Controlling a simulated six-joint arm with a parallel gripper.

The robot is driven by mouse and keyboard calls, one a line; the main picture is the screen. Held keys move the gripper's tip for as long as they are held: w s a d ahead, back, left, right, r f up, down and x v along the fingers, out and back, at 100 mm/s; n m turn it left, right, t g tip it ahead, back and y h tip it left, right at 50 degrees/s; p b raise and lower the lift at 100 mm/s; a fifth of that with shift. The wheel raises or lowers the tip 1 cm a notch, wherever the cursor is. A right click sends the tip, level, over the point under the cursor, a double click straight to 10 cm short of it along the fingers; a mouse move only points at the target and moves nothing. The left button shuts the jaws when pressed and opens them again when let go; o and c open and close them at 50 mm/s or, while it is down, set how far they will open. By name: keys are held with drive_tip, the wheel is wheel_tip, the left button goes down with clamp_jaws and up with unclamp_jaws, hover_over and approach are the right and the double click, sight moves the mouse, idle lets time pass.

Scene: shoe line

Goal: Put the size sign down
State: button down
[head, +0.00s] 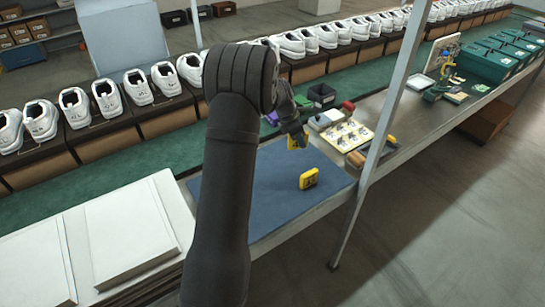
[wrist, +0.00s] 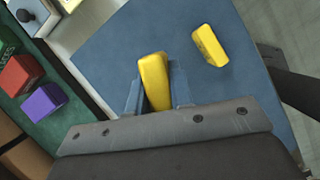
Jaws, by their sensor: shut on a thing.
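My gripper (wrist: 156,98) is shut on a yellow size sign (wrist: 153,75), with a finger on each side of it in the wrist view. In the head view the held sign (head: 297,142) shows partly below my gripper (head: 294,130), over the far part of the blue mat (head: 268,185). Whether it touches the mat, I cannot tell. A second yellow sign (head: 309,178) with a dark marking stands apart on the mat, nearer the front edge. It also shows in the wrist view (wrist: 210,45), right of the held one.
A tray of small parts (head: 347,135) lies right of the mat, beside a post (head: 385,120). Red (wrist: 18,75) and purple (wrist: 43,103) blocks are at the left in the wrist view. White shoes on boxes line the back. The mat's middle is clear.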

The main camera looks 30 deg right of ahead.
drive_tip(key=shift+w+d+f, duration=0.1)
drive_tip(key=shift+w+d, duration=0.15)
drive_tip(key=w+a+f, duration=0.1)
drive_tip(key=w+f, duration=0.1)
drive_tip(key=w, duration=0.1)
drive_tip(key=w+a+f, duration=0.1)
drive_tip(key=w+f, duration=0.1)
drive_tip(key=w, duration=0.2)
drive_tip(key=w+a+f, duration=0.1)
drive_tip(key=w+f, duration=0.2)
drive_tip(key=w, duration=0.1)
drive_tip(key=shift+a, duration=0.15)
drive_tip(key=shift+f, duration=1.9)
drive_tip(key=shift+f, duration=0.2)
drive_tip(key=c, duration=1.3)
unclamp_jaws()
drive_tip(key=v, duration=1.2)
drive_tip(key=shift+r, duration=0.2)
